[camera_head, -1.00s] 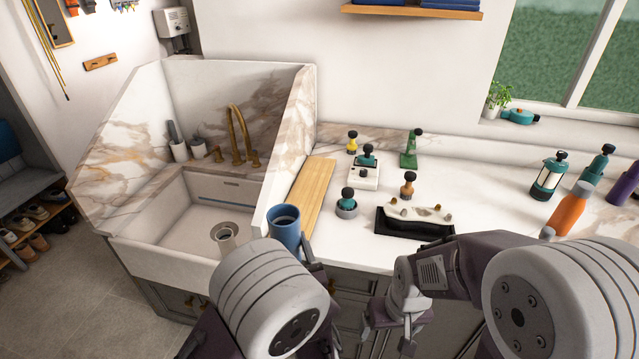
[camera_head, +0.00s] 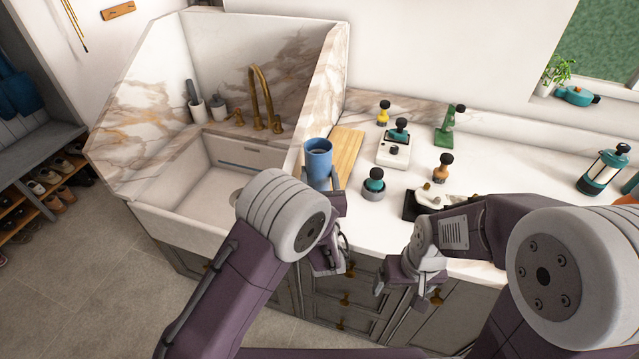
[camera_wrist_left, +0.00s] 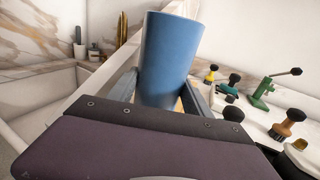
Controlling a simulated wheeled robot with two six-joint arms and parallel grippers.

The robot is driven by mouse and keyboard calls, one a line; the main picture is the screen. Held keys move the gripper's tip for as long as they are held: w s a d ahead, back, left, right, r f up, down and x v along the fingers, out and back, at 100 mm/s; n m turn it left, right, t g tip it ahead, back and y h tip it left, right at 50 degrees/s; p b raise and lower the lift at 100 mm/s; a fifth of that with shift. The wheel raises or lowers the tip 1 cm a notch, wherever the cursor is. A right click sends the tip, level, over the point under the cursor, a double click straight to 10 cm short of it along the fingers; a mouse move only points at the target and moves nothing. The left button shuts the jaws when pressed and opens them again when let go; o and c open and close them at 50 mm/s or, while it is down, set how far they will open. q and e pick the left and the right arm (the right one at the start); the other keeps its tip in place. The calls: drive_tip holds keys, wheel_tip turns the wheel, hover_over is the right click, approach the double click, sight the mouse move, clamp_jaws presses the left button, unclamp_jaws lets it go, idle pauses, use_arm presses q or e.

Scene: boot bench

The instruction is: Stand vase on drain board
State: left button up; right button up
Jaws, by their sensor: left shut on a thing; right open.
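The vase is a blue cylinder (camera_head: 318,160), upright with its open top showing, at the front end of the wooden drain board (camera_head: 347,150). It also fills the middle of the left wrist view (camera_wrist_left: 168,58). My left gripper (camera_head: 322,186) is shut on the vase, one finger on each side of it. The vase overlaps the board in the head view, and its base is hidden, so I cannot tell whether it touches the board. My right gripper (camera_head: 412,277) is open and empty, low in front of the counter's cabinets.
A white sink (camera_head: 215,190) with a marble splash wall lies left of the board. A teal-knobbed stamp (camera_head: 374,182), a white block (camera_head: 394,153) and a dark tray (camera_head: 411,207) stand on the counter to the right. The board's back part is clear.

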sight(319, 187)
use_arm(q)
drive_tip(key=shift+s, duration=0.1)
drive_tip(key=shift+f, duration=0.3)
drive_tip(key=f, duration=0.3)
drive_tip(key=shift+w+f, duration=0.2)
drive_tip(key=shift+f, duration=0.05)
drive_tip(key=shift+s, duration=0.15)
drive_tip(key=shift+f, duration=0.15)
drive_tip(key=o, duration=1.7)
drive_tip(key=shift+o, duration=0.2)
